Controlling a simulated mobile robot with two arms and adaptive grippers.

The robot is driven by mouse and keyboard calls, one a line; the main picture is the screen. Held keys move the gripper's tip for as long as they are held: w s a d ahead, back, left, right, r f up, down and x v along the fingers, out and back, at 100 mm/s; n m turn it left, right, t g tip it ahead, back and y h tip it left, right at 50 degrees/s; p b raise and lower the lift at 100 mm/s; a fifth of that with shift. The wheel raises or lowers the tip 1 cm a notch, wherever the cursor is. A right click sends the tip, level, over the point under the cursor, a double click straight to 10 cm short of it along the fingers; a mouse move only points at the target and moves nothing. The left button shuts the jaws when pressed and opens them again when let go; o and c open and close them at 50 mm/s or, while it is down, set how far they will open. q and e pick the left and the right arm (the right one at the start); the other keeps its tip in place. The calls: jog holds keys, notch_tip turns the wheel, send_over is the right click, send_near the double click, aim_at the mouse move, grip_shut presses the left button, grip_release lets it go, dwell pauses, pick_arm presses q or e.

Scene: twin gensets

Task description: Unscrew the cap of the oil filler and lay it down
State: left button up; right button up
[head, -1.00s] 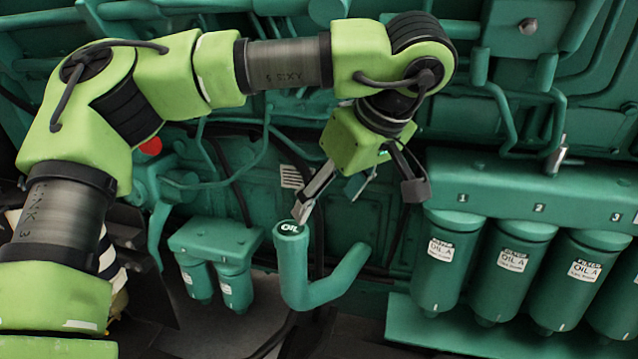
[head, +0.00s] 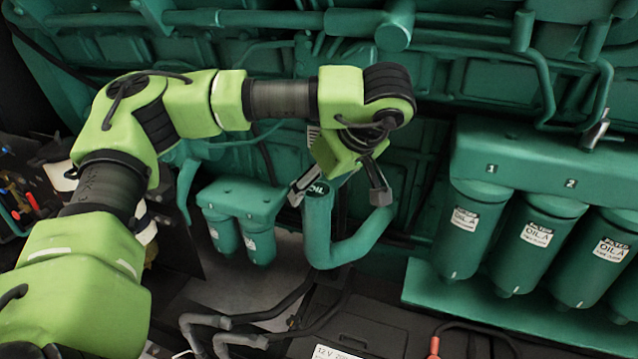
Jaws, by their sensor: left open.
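The oil filler (head: 319,235) is a green pipe that bends up from the engine side, in the middle of the head view. Its cap (head: 318,189), dark on top with white lettering "OIL", sits on the upright mouth of the pipe. My left gripper (head: 338,197) is open and points down at the cap. One finger is just left of the cap and the other stands apart to its right. I cannot tell whether the left finger touches the cap. My right gripper is not in view.
A row of green oil filters (head: 528,240) hangs at the right under a numbered housing. A smaller filter pair (head: 240,230) is left of the filler. A dark battery (head: 350,335) and black hoses lie below. Pipes cross the engine wall behind.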

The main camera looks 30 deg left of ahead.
pick_arm(q)
jog(key=shift+a+f, duration=0.2)
jog(key=shift+f, duration=0.1)
jog(key=c, duration=1.2)
jog(key=shift+w+d+r+n+g+p, duration=0.15)
jog(key=shift+n+g+p, duration=0.3)
jog(key=shift+n, duration=0.35)
jog(key=shift+c, duration=0.2)
jog(key=shift+r+n+g+p, duration=0.3)
jog(key=shift+n+g+p, duration=0.35)
jog(key=shift+n+p, duration=0.55)
jog(key=shift+f, duration=0.15)
jog(key=shift+w+f+n, duration=0.1)
jog(key=shift+f+n, duration=0.05)
jog(key=shift+n, duration=0.15)
